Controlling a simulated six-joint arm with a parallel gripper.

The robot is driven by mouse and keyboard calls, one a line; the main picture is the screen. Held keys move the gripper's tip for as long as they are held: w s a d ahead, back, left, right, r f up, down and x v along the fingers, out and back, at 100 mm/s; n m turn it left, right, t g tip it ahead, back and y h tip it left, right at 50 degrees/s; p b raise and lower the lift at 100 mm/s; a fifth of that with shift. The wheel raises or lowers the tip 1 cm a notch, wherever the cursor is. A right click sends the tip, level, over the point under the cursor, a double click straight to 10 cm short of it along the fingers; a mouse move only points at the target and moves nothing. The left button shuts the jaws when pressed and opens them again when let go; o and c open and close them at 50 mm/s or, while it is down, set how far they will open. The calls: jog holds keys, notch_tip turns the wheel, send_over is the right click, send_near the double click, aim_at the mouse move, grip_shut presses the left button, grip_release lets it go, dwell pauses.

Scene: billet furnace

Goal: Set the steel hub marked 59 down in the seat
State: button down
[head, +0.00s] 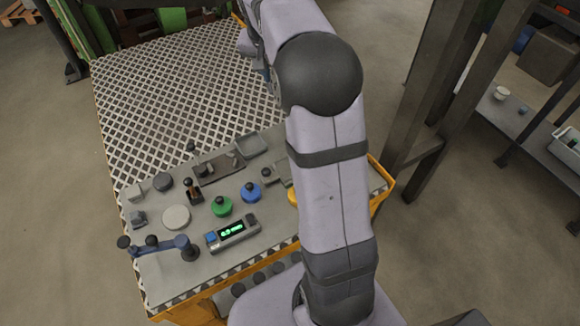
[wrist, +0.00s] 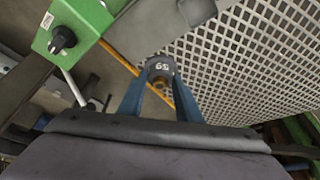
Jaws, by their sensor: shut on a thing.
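The steel hub marked 59 (wrist: 160,67) is a dark grey, rounded piece whose number appears upside down in the wrist view. My gripper (wrist: 161,76) is shut on it, with one blue finger at each side. The hub is seen against the grating and an orange edge rail; its height above them is unclear. In the head view my arm hides the hub and the gripper's fingers. I cannot pick out the seat with certainty in either view.
A white grating (head: 180,85) covers the far table. The grey worktop (head: 160,265) carries a green knob (head: 221,206), a blue knob (head: 251,192), a lit display box (head: 232,233) and a blue lever (head: 165,246). A green machine (wrist: 85,18) stands upper left in the wrist view.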

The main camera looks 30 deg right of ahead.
jog(key=s+a+f, duration=0.2)
jog(key=s+f, duration=0.1)
jog(key=s, duration=0.3)
jog(key=s+a+f, duration=0.1)
jog(key=s+f, duration=0.3)
jog(key=s, duration=0.3)
jog(key=shift+a+f, duration=0.2)
jog(key=shift+a, duration=0.15)
jog(key=shift+f+b, duration=0.75)
jog(key=shift+f, duration=4.25)
jog(key=shift+f, duration=0.15)
jog(key=c, duration=1.3)
grip_release()
